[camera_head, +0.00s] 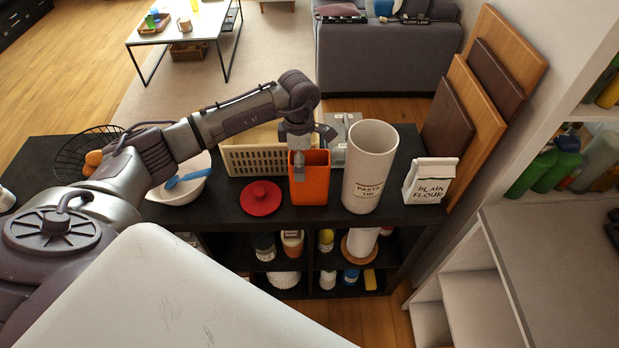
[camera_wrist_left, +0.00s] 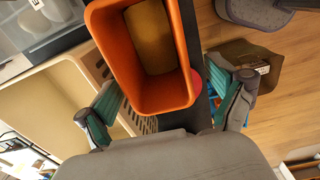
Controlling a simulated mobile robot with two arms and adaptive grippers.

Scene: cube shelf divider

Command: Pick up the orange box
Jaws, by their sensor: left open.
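The orange box (camera_head: 310,186) stands upright and open-topped on the dark shelf top, between a red lid and the white pasta tin. My left gripper (camera_head: 307,153) is over the box's rim in the head view. In the left wrist view my open left gripper (camera_wrist_left: 167,84) has one green-padded finger on each side of the orange box (camera_wrist_left: 150,95), whose open mouth faces the camera. I cannot tell whether either finger touches it. My right gripper is not in view.
A white pasta tin (camera_head: 369,172) stands close right of the box, with a flour bag (camera_head: 430,182) beyond. A red lid (camera_head: 261,198) lies at its left. A beige basket (camera_head: 250,158) is behind. A white bowl (camera_head: 190,188) with a blue utensil stands farther left.

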